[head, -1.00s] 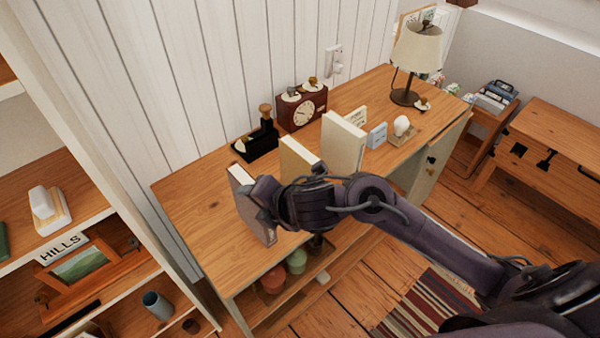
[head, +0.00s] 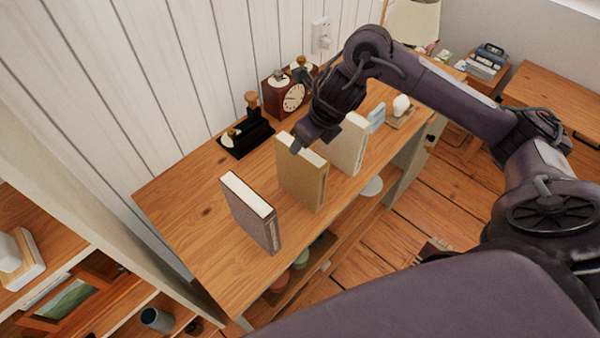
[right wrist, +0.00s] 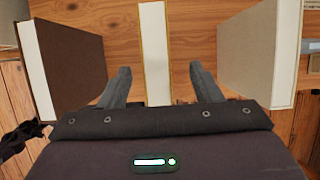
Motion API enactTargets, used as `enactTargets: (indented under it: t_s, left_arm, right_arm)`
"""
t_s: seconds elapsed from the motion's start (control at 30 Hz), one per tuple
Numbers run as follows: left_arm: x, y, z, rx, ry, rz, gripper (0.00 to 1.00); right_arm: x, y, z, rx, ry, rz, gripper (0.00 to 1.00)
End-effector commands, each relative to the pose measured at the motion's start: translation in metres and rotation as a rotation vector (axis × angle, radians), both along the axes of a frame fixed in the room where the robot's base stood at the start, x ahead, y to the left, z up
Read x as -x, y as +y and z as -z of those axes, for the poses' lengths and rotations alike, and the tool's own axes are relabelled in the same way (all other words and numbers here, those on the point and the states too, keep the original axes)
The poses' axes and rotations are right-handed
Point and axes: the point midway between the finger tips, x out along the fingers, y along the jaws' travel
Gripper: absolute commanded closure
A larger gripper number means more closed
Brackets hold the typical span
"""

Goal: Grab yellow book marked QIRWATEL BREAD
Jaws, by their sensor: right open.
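The yellow book (head: 303,178) stands upright on the wooden desk, between a brown-grey book and a cream book. Its lettering is too small to read. In the right wrist view its top edge with pale pages (right wrist: 154,50) runs up the middle between the two fingers. My right gripper (head: 300,147) is over the top of the yellow book, and it also shows in the right wrist view (right wrist: 158,85). Its fingers are open, one on each side of the book with gaps, not gripping it. My left gripper is not in view.
The brown-grey book (head: 250,215) stands to the left, and the cream book (head: 349,145) to the right. Behind are a black stand (head: 247,135) and a clock (head: 290,95). A lamp (head: 412,22) is farther back. The desk's left part is clear.

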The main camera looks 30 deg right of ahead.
Motion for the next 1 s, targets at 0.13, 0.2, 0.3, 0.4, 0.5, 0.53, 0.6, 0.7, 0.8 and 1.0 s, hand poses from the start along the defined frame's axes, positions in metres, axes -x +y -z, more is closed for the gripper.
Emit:
enactTargets:
  t_s: [0.13, 0.2, 0.3, 0.4, 0.5, 0.53, 0.6, 0.7, 0.8, 1.0]
  left_arm:
    - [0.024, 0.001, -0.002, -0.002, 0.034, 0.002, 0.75]
    - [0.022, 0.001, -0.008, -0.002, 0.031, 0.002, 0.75]
    - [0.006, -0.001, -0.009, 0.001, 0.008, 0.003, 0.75]
    - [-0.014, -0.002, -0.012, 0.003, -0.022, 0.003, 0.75]
    - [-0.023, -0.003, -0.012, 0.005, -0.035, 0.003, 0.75]
    - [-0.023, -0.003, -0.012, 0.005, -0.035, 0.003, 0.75]
    - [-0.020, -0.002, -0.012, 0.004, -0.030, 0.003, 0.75]
    - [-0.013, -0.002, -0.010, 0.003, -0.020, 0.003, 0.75]
    - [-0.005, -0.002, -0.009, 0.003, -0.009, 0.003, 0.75]
    - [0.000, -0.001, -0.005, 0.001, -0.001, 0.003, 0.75]
  right_arm:
    - [0.001, 0.006, 0.017, -0.004, 0.007, 0.001, 0.42]
    - [0.001, 0.008, 0.028, -0.002, 0.007, 0.003, 0.42]
    - [-0.006, 0.010, 0.040, -0.003, 0.002, 0.003, 0.42]
    - [-0.008, 0.010, 0.046, -0.002, 0.001, 0.002, 0.42]
    - [-0.008, 0.010, 0.048, -0.001, -0.001, 0.001, 0.42]
    - [-0.008, 0.010, 0.048, -0.001, -0.001, 0.001, 0.42]
    - [-0.008, 0.010, 0.048, -0.001, -0.001, 0.001, 0.42]
    - [-0.008, 0.010, 0.047, -0.001, -0.002, 0.002, 0.42]
    - [-0.008, 0.010, 0.048, -0.001, -0.002, 0.002, 0.42]
    - [-0.009, 0.010, 0.050, -0.001, -0.002, 0.002, 0.42]
